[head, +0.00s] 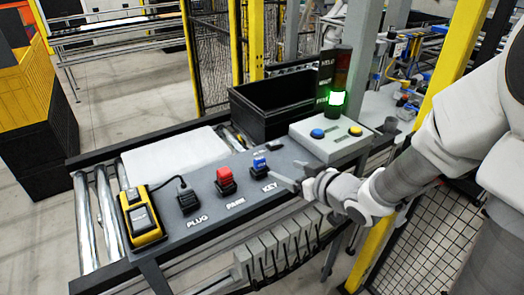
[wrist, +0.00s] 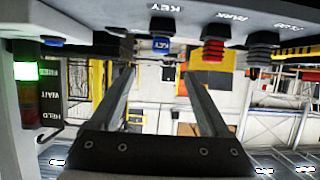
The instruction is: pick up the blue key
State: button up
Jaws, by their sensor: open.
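The blue key (head: 259,163) stands upright in its dark holder at the KEY label on the grey panel, in the head view. It also shows in the wrist view (wrist: 161,45), upside down, at the top centre. My gripper (head: 286,181) is just right of the key in the head view, at the panel's front edge. In the wrist view its two fingers (wrist: 160,73) are spread apart with nothing between them. The key is beyond the fingertips, roughly centred on the gap. I cannot tell the exact distance.
The red park piece (head: 225,176) and black plug (head: 188,200) stand left of the key, with a yellow device (head: 142,218) farther left. A button box (head: 330,139) with a lit green stack light (head: 337,98) and a black bin (head: 275,104) lie behind.

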aim_at(262, 160)
jog(key=b+x, duration=0.1)
jog(key=x, duration=1.1)
jog(key=shift+w+a+b, duration=0.15)
jog(key=shift+a+b, duration=0.05)
jog(key=shift+b, duration=0.1)
jog(key=shift+x, duration=2.3)
grip_shut()
